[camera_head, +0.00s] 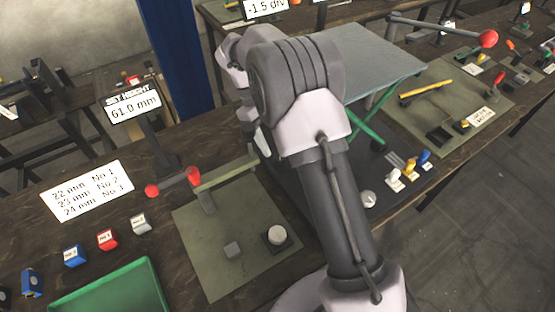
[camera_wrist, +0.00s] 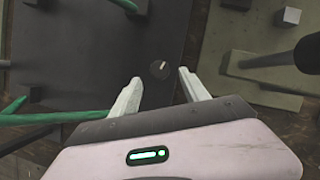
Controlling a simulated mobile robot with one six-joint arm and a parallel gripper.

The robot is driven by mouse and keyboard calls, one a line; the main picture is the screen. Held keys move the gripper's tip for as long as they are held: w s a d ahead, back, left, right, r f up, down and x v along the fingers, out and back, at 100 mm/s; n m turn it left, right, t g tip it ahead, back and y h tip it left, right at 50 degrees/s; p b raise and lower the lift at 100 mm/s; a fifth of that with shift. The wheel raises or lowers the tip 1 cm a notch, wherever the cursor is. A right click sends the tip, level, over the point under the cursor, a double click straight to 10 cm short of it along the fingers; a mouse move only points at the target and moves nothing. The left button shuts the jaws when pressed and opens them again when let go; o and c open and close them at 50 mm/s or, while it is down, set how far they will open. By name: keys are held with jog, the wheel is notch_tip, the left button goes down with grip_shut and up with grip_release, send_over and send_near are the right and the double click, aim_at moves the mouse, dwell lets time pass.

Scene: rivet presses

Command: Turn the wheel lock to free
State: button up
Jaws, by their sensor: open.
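A small dark round knob with a pale bar mark (camera_wrist: 160,69) sits on a dark plate (camera_wrist: 95,55) in the wrist view. It looks like the wheel lock, but no label on it is readable. My gripper (camera_wrist: 161,77) is open and empty, with its two pale fingers apart. The knob shows between and just past the fingertips, not visibly touched; the gap to it cannot be judged. In the head view my gripper (camera_head: 261,142) is partly behind my arm, over the area between the olive mat and the lift table. My arm covers much of the dark plate there.
A lift table (camera_head: 372,62) with green legs stands beside my arm. A red-tipped lever press stands on the olive mat (camera_head: 215,275) at left. A pale round piece (camera_head: 369,199) and several coloured levers (camera_head: 411,168) are to the right. A green tray (camera_head: 112,290) is at front left.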

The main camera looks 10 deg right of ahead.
jog(key=b+x, duration=0.1)
jog(key=x, duration=0.4)
jog(key=shift+b, duration=0.35)
